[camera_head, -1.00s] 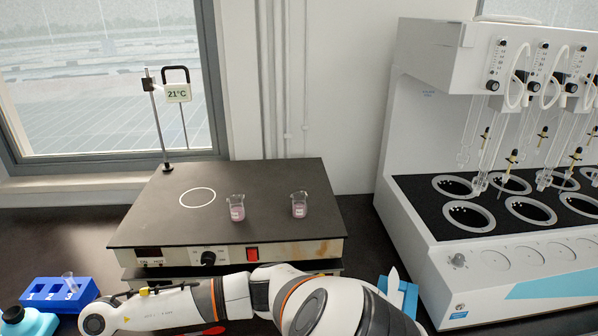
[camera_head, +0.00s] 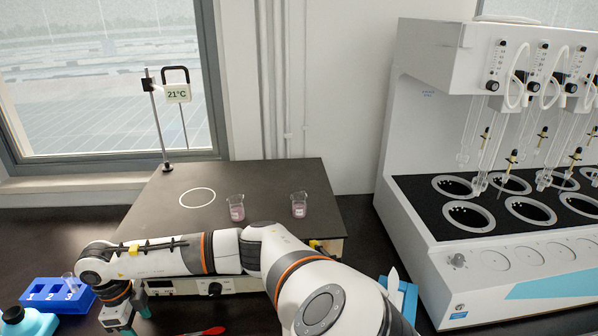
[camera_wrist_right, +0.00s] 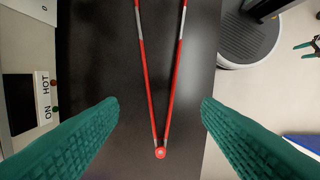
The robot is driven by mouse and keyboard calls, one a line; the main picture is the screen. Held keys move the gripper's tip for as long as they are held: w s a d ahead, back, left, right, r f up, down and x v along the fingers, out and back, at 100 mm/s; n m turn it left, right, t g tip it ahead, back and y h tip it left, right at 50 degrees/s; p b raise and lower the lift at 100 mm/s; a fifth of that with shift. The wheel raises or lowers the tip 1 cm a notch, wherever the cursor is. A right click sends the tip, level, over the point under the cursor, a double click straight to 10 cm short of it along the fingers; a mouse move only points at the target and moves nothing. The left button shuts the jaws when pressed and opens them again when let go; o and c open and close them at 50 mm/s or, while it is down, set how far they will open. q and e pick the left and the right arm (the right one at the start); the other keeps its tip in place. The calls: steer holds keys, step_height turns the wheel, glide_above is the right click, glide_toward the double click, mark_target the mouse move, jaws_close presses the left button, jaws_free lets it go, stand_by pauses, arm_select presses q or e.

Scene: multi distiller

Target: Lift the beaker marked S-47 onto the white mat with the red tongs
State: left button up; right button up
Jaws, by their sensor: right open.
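Two small glass beakers with pink liquid stand on the dark hotplate top: the left beaker (camera_head: 237,208) and the right beaker (camera_head: 299,204). Each has a white label too small to read, so I cannot tell which is S-47. The red tongs (camera_head: 205,331) show at the bottom edge of the head view. In the right wrist view the tongs (camera_wrist_right: 148,95) lie on the dark bench, hinge toward the camera's bottom edge. My right gripper (camera_head: 126,322) is open; its green fingers (camera_wrist_right: 160,104) are on either side of the tongs, apart from them. I see no white mat.
The hotplate (camera_head: 160,215) carries a white ring mark and a 21°C sensor stand (camera_head: 165,120).

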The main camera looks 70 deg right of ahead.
steer(key=f+b, duration=0.2)
steer(key=f, duration=0.1)
steer(key=f+b, duration=0.2)
steer(key=f, duration=0.1)
steer(key=f+b, duration=0.2)
steer(key=f, duration=0.1)
steer(key=shift+s+d, duration=0.2)
steer(key=shift+s, duration=0.2)
steer(key=c, duration=0.7)
steer(key=shift+r, duration=0.15)
step_height(320, 180, up, 12)
steer(key=p, duration=0.8)
